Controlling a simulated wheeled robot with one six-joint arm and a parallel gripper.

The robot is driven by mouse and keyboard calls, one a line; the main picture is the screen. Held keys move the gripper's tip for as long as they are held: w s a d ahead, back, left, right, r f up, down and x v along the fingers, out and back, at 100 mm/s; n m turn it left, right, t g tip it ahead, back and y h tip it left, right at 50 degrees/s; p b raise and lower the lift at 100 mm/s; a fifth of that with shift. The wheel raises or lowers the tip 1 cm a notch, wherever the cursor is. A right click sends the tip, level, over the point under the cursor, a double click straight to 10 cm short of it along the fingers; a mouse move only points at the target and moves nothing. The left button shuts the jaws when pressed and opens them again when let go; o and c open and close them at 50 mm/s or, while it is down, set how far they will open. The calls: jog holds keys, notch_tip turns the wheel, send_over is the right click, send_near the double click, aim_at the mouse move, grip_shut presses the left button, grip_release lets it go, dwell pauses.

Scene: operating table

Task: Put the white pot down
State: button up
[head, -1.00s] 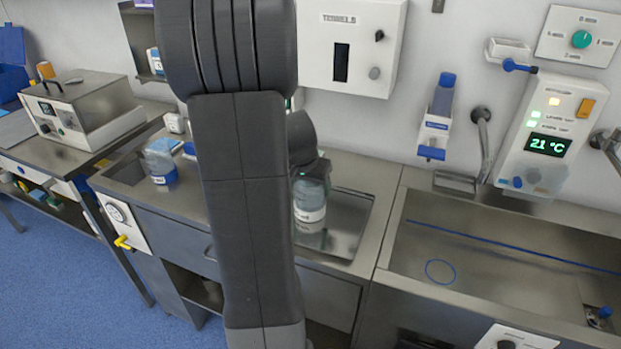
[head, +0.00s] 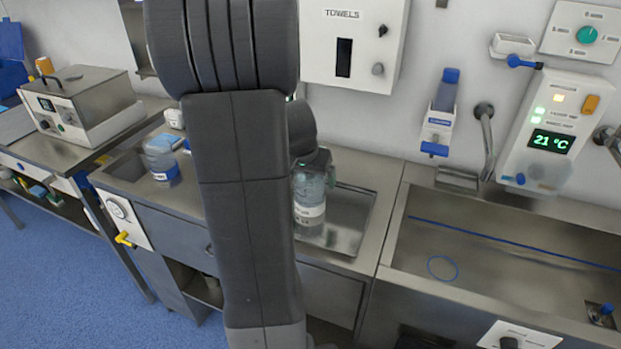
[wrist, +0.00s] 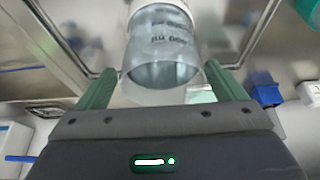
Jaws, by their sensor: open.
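The white pot (head: 309,207) is a clear, pale container with a white band around it. In the head view it stands upright at the metal tray right of my arm, where its base appears to rest. The wrist view shows the pot (wrist: 163,62) close up, with dark lettering on its side. My gripper (head: 316,163) is at the pot's upper end. In the wrist view my gripper (wrist: 162,85) is open, with one green finger on each side of the pot and gaps between. My arm hides part of the counter left of the pot.
The metal tray (head: 352,222) has bare room right of the pot. A blue-based container (head: 161,160) stands on the counter at the left. A wide steel basin (head: 500,265) lies to the right. The towel dispenser (head: 352,45) hangs on the wall behind.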

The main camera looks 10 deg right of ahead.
jog(key=v, duration=1)
jog(key=shift+s+a, duration=0.1)
jog(key=shift+a, duration=0.05)
jog(key=x, duration=1.2)
jog(key=shift+f+b, duration=0.25)
jog(key=shift+b, duration=0.05)
jog(key=shift+r+p, duration=0.4)
jog(key=shift+r, duration=0.4)
